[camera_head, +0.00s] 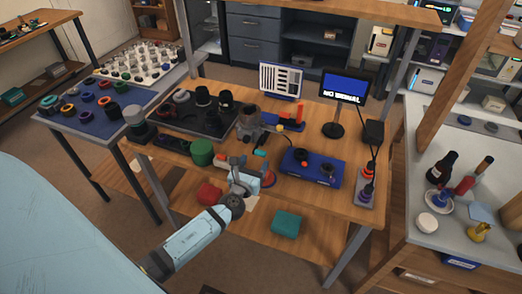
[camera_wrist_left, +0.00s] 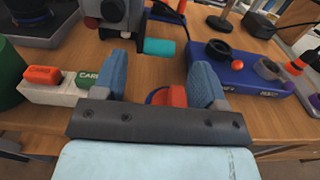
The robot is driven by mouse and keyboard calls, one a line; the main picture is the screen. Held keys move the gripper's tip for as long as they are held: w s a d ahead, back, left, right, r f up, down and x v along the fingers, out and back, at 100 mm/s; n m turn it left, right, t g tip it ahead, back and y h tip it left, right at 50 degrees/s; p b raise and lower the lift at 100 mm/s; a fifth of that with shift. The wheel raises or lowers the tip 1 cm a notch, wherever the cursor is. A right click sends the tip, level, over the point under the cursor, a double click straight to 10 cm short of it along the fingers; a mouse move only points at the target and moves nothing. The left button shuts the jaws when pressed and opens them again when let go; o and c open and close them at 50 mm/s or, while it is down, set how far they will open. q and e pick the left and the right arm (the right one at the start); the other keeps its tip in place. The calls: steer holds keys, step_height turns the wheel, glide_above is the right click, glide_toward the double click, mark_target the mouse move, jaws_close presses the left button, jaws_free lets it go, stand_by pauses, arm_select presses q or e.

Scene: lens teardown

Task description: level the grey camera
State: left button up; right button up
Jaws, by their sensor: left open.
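What looks like the grey camera (camera_head: 249,122) stands near the middle of the workbench, beyond my left gripper. Whether it is tilted is hard to tell. My left gripper (camera_head: 252,172) is over the bench's front edge, short of the camera. In the wrist view its blue fingers (camera_wrist_left: 160,78) are apart with nothing held between them. A red-orange round part (camera_wrist_left: 172,97) shows beyond and below the gap. My right gripper is not in view.
A green cylinder (camera_head: 202,152) stands left of my gripper. A blue base with dark rings (camera_head: 311,168) is to the right. A teal cylinder (camera_wrist_left: 160,48) lies ahead. A monitor (camera_head: 344,86) reading "NO SIGNAL" and a black tray (camera_head: 190,122) stand farther back.

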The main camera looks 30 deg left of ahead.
mark_target(260, 153)
arm_select(q)
steer(key=x, duration=0.6)
steer(key=shift+w, duration=0.1)
steer(key=shift+c, duration=0.5)
